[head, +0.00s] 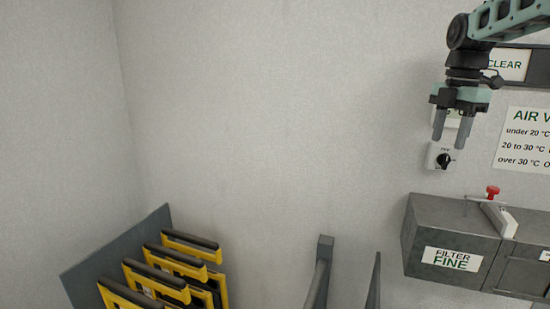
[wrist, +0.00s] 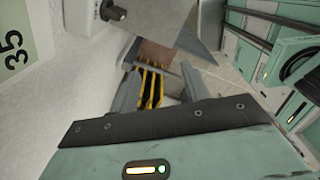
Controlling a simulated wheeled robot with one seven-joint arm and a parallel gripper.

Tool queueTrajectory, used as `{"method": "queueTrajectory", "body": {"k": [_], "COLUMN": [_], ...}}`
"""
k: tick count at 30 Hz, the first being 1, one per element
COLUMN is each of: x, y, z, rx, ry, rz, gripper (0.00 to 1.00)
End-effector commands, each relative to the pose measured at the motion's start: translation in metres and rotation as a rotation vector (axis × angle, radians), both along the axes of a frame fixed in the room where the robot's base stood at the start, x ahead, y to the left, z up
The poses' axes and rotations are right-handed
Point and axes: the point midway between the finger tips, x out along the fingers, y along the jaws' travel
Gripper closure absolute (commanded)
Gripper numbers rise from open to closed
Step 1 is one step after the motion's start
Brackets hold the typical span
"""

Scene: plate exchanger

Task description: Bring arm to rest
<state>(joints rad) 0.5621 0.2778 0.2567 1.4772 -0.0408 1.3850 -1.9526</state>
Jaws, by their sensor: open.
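My gripper (head: 451,128) hangs at the upper right of the head view, fingers pointing down and apart. It is open, with nothing between the fingers. It is in front of the wall, over a small white dial box (head: 441,157) with a black knob, partly covering a display above it. In the wrist view my gripper's two grey fingers (wrist: 158,90) reach away from the camera, with a gap between them. Yellow-framed parts (wrist: 150,88) show far off through that gap.
A grey cabinet (head: 424,227) labelled FILTER FINE stands at the right below my gripper, with a red-knobbed clamp (head: 493,191) on top. Yellow frames with black handles (head: 189,247) stand in a grey rack (head: 84,278) at the lower left. Grey posts (head: 323,262) rise at bottom centre. The middle is clear wall.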

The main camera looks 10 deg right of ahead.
Motion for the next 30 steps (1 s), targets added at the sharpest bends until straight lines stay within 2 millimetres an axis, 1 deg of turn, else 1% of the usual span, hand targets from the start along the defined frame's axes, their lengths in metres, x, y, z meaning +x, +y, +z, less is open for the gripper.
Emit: {"method": "queueTrajectory", "body": {"k": [1,2,3,5,6,8,9,11,12,14,15,17,18,19,21,24,27,30], "x": [0.001,0.0,-0.003,-0.01,-0.017,-0.032,-0.044,-0.065,-0.082,-0.11,-0.13,-0.162,-0.182,-0.197,-0.227,-0.258,-0.276,-0.282], "y": [0.039,0.06,0.086,0.126,0.151,0.188,0.211,0.244,0.264,0.29,0.306,0.325,0.334,0.339,0.346,0.35,0.349,0.348], "z": [-0.02,-0.029,-0.041,-0.06,-0.072,-0.092,-0.104,-0.125,-0.138,-0.159,-0.173,-0.194,-0.207,-0.216,-0.234,-0.252,-0.262,-0.265], "rx": [0.006,0.011,0.017,0.025,0.03,0.037,0.04,0.044,0.047,0.048,0.047,0.046,0.045,0.043,0.04,0.037,0.035,0.036], "ry": [0.003,0.004,0.005,0.007,0.01,0.015,0.018,0.026,0.032,0.039,0.044,0.05,0.053,0.054,0.057,0.057,0.057,0.056], "rz": [-0.029,-0.059,-0.098,-0.159,-0.201,-0.266,-0.312,-0.38,-0.428,-0.502,-0.553,-0.632,-0.682,-0.719,-0.798,-0.884,-0.94,-0.964], "gripper": [0.53,0.53,0.53,0.53,0.53,0.53,0.53,0.53,0.53,0.53,0.53,0.53,0.53,0.53,0.53,0.53,0.53,0.53]}}
